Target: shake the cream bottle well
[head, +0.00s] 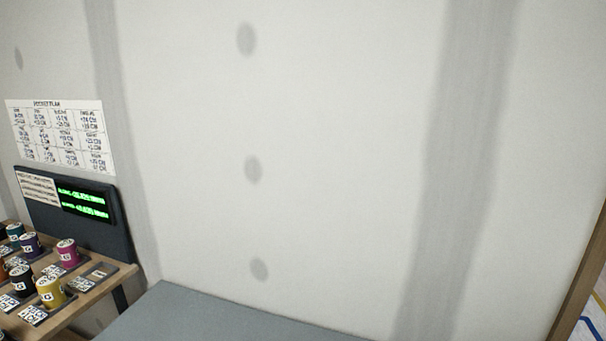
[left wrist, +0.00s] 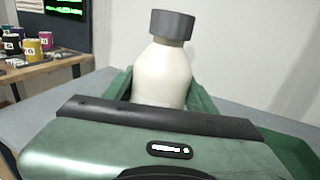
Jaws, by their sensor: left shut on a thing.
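The cream bottle (left wrist: 163,75) shows in the left wrist view, with a cream body and a dark grey cap (left wrist: 172,25) on top. It stands close to upright in that view, with its cap end up. My left gripper (left wrist: 164,98) is shut on the bottle's body, its green fingers on either side. The lower part of the bottle is hidden behind my green gripper housing. The head view shows neither the bottle nor either gripper.
A grey-blue surface (head: 215,322) lies below the pale wall (head: 340,150). A wooden bench (head: 75,312) at the left holds several coloured cans and cards, with a dark display (head: 85,205) behind and a printed plan (head: 60,135) above. A wooden edge (head: 580,290) stands at the right.

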